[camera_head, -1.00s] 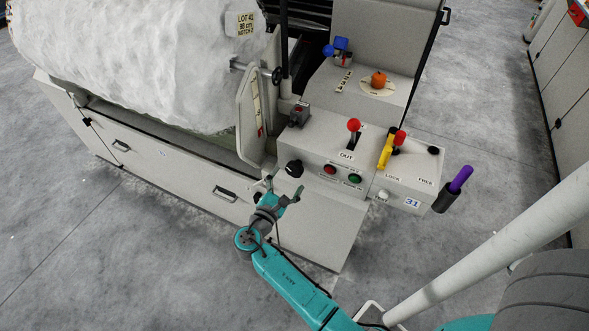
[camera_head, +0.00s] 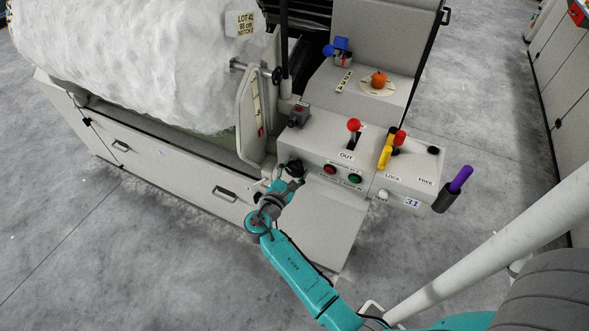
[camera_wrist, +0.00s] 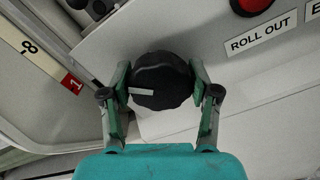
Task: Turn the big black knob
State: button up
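The big black knob (camera_wrist: 160,80) has a scalloped rim and a pale pointer mark toward the left in the wrist view. It sits on the sloping front of the grey control box, and in the head view it (camera_head: 294,167) is partly covered by my gripper (camera_head: 284,181). In the wrist view my gripper (camera_wrist: 160,82) has its fingers spread, one on each side of the knob. The fingertips are very close to its rim; I cannot tell whether they press on it.
A red button (camera_head: 330,169) and a green button (camera_head: 354,178) sit right of the knob. A red-topped lever (camera_head: 353,126) and a yellow lever (camera_head: 385,155) stand above. A raised side plate (camera_head: 247,118) stands left of the knob. The floor in front is clear.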

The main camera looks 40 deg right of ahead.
jog(key=shift+m, duration=0.3)
jog(key=m, duration=0.3)
jog(key=shift+m, duration=2.1)
jog(key=o, duration=1.2)
jog(key=shift+c, duration=0.2)
jog(key=v, duration=1.2)
